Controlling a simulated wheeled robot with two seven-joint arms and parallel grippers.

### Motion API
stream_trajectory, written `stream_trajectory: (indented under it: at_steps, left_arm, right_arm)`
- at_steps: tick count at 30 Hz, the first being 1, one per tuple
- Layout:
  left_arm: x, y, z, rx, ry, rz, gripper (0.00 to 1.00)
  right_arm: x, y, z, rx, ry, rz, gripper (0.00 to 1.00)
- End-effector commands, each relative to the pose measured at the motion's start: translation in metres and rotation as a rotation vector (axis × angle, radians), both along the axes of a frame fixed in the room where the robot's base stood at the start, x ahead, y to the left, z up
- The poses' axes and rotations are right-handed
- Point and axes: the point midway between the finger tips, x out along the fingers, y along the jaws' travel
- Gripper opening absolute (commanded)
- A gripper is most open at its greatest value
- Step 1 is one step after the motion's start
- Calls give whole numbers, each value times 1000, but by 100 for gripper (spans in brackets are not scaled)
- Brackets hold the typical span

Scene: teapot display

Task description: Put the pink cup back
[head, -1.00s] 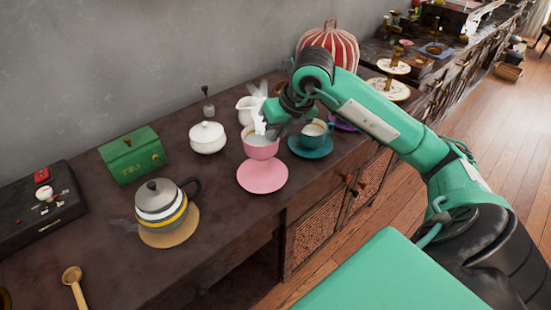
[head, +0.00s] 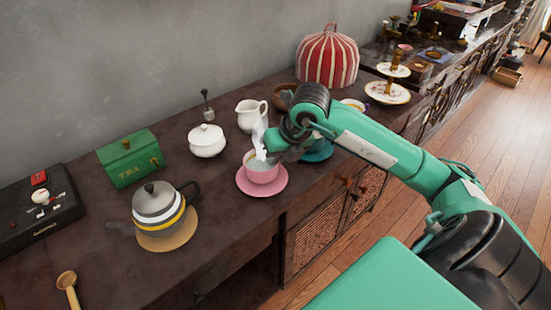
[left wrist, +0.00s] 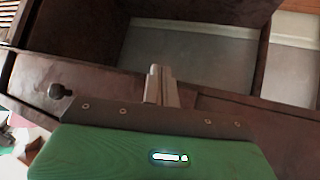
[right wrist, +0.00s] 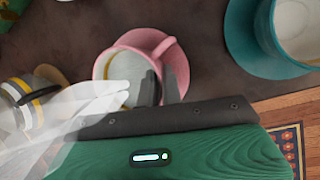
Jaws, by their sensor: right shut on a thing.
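The pink cup (head: 260,172) is upright over the pink saucer (head: 283,186) on the dark counter, with white steam rising from it. It looks seated on the saucer, but I cannot tell whether it fully touches. My right gripper (head: 271,152) is shut on the cup at its handle side.
A teal cup and saucer (head: 318,154) sit right of the pink saucer, partly behind my right arm. A white sugar bowl (head: 207,141), creamer (head: 249,116), striped teapot (head: 158,207) and green tea box (head: 131,158) stand nearby. The counter before the pink saucer is clear.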

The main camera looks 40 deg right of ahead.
Motion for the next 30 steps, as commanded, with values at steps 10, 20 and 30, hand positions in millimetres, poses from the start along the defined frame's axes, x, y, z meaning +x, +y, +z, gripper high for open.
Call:
stream_trajectory:
  at_steps: [10, 20, 30]
  left_arm:
    - [0, -2, -1, -6, -9, -3, 0]
    - [-3, 6, 2, 18, 31, 6, 0]
    - [-12, 24, 3, 76, 143, 23, 0]
  right_arm:
    - [0, 0, -1, 0, 0, 0, 28]
    - [-4, -3, 15, -2, -4, 0, 28]
    - [-33, -13, 83, -3, -3, 0, 28]
